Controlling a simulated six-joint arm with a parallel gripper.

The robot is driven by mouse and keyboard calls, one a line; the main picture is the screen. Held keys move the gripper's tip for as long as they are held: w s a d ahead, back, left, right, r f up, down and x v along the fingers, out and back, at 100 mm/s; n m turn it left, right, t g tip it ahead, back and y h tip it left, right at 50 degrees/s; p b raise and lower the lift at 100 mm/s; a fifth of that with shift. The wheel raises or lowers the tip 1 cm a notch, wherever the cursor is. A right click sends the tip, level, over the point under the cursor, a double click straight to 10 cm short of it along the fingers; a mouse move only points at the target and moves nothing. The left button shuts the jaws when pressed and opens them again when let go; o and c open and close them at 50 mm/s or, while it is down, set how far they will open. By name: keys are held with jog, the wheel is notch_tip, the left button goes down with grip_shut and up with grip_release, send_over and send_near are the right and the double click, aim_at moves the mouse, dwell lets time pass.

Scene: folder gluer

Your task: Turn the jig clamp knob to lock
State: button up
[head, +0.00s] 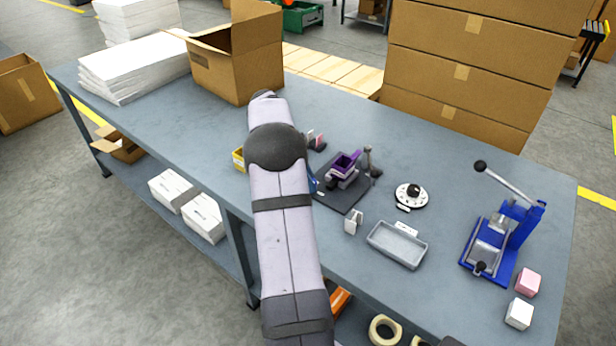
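A round white dial with a black knob (413,190) in its middle sits on the bench, right of the dark jig plate (341,196); a small white label lies at its front edge. I cannot read the dial's marks or tell which setting the knob points to. On the jig plate stands a purple holder (344,165) with a grey upright clamp part (369,161) at its right. My arm reaches up the middle of the head view, left of the jig. My gripper is hidden behind the arm, so its fingers do not show.
A grey tray (397,246) lies in front of the dial. A blue lever press (503,240) stands at the right, with a pink box (528,282) and a white box (519,313) near it. An open carton (235,60) and paper stacks (135,65) fill the back left.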

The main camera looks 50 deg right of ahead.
jog(key=shift+r, duration=0.15)
jog(key=v, duration=0.7)
dwell(0.4)
jog(key=shift+a, duration=0.1)
